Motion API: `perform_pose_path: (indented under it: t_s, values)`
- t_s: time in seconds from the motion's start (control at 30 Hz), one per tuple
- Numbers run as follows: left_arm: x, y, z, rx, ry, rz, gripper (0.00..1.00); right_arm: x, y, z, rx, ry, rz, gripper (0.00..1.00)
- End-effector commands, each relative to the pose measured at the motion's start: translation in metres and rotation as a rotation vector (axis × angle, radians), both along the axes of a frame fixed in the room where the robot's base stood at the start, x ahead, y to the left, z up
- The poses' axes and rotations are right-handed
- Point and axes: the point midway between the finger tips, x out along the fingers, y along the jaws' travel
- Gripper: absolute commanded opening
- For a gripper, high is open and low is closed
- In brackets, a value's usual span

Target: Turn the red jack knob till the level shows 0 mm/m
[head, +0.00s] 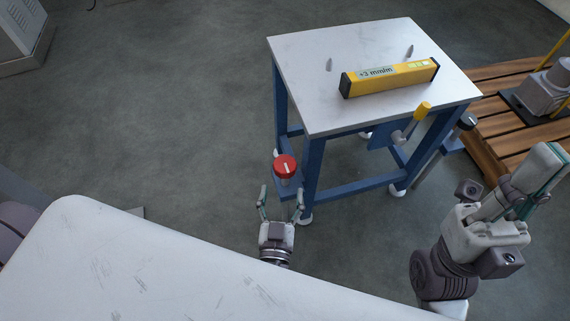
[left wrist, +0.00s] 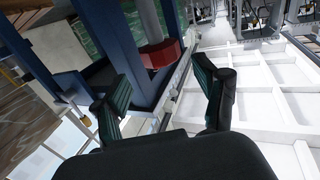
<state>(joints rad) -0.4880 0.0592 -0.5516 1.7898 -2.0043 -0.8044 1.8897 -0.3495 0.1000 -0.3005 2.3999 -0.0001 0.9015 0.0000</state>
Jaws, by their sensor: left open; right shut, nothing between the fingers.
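The red jack knob (head: 285,166) with a pale pointer mark sits low at the front left leg of the blue-framed table. It also shows in the left wrist view (left wrist: 160,54), just beyond my fingers. A yellow level (head: 390,78) lies on the white table top (head: 310,60) and its display reads +3 mm/m. My left gripper (head: 281,190) is open and empty, just short of the knob, with its fingers apart and not visibly touching it. My right gripper (head: 535,185) is shut and empty at the right, away from the table.
A yellow-handled lever (head: 422,110) and a dark round knob (head: 466,121) stand at the table's right side. A wooden pallet (head: 510,145) lies at the right. A white surface (head: 150,260) fills the front left. The floor left of the table is clear.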

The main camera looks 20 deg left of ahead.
Motion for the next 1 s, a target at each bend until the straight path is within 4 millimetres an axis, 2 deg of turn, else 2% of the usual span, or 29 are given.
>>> perform_pose_path:
  t_s: [0.03, 0.2, 0.4, 0.6, 0.83, 1.0]
  values:
    - [0.012, 0.003, 0.001, -0.002, -0.002, 0.005, 0.72, 0.0, 0.0, -0.001, 0.0, 0.001, 0.0, 0.0]
    - [0.046, 0.01, 0.0, -0.001, -0.001, 0.004, 0.72, 0.0, 0.0, -0.001, 0.0, 0.001, 0.0, 0.0]
    - [0.072, 0.016, 0.0, -0.001, 0.0, 0.002, 0.72, 0.0, 0.0, -0.002, -0.001, 0.002, 0.0, 0.0]
    - [0.081, 0.018, 0.0, 0.001, 0.001, 0.001, 0.72, 0.0, 0.0, -0.002, -0.001, 0.002, 0.0, 0.0]
    - [0.081, 0.018, 0.0, 0.001, 0.001, 0.001, 0.72, 0.0, 0.0, -0.002, -0.001, 0.002, 0.0, 0.0]
    - [0.081, 0.018, 0.0, 0.001, 0.001, 0.001, 0.44, 0.0, 0.0, -0.002, -0.001, 0.002, 0.0, 0.0]
